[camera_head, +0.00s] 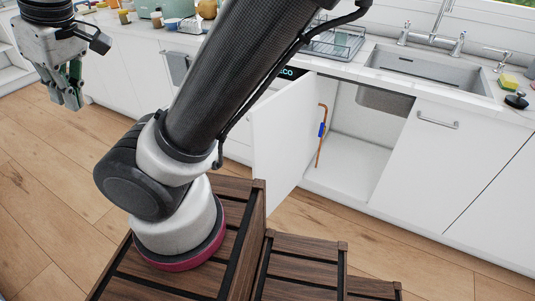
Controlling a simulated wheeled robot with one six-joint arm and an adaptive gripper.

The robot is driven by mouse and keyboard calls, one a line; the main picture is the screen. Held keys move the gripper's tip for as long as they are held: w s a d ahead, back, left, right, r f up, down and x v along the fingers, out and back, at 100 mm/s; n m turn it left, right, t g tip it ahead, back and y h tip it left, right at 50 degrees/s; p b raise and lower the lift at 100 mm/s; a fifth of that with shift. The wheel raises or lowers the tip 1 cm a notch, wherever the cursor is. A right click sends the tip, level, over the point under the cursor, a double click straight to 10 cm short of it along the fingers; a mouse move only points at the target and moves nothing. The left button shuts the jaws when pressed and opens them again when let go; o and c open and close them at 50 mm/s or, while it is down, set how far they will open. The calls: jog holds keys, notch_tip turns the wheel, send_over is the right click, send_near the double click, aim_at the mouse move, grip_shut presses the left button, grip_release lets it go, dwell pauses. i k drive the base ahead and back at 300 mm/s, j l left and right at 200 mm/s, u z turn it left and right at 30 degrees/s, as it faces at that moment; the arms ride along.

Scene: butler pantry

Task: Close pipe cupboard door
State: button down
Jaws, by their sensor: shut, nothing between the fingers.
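The pipe cupboard door (283,140) is a white panel that stands wide open, swung out from the left side of the cupboard under the sink. The cupboard's inside (349,150) shows a copper pipe (321,146) with a blue fitting and a bare white floor. My gripper (71,100) is at the upper left, shut and empty, with its fingers pointing down. It is well apart from the door, far to its left. My arm passes in front of the counter between them and hides part of the cabinet fronts left of the door.
A closed white cupboard (440,160) with a metal handle is right of the opening. The sink (430,75) and a dish rack (333,43) are on the counter above. Dark wooden steps (300,262) stand in front of the door. Wooden floor (40,190) is clear at the left.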

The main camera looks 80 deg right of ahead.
aim_at(280, 125)
jog(key=i+z, duration=0.3)
jog(key=z, duration=0.15)
jog(key=i+j+z, duration=0.15)
jog(key=z, duration=0.3)
jog(key=i+z, duration=0.15)
jog(key=z, duration=0.3)
jog(key=i+j+z, duration=0.15)
jog(key=z, duration=0.25)
jog(key=i+j+z, duration=0.1)
jog(key=z, duration=0.35)
jog(key=i+j+z, duration=0.1)
jog(key=z, duration=0.35)
jog(key=i+j+z, duration=0.1)
jog(key=j+z, duration=0.2)
jog(key=z, duration=0.15)
jog(key=i+j+z, duration=0.15)
jog(key=j+z, duration=0.15)
jog(key=z, duration=0.2)
jog(key=i+j+z, duration=0.1)
jog(key=j+z, duration=0.35)
jog(key=k+j, duration=0.15)
jog(key=j, duration=0.2)
jog(key=k+j+z, duration=0.1)
jog(key=j, duration=0.2)
jog(key=k+j, duration=0.15)
jog(key=j, duration=0.2)
jog(key=z, duration=0.05)
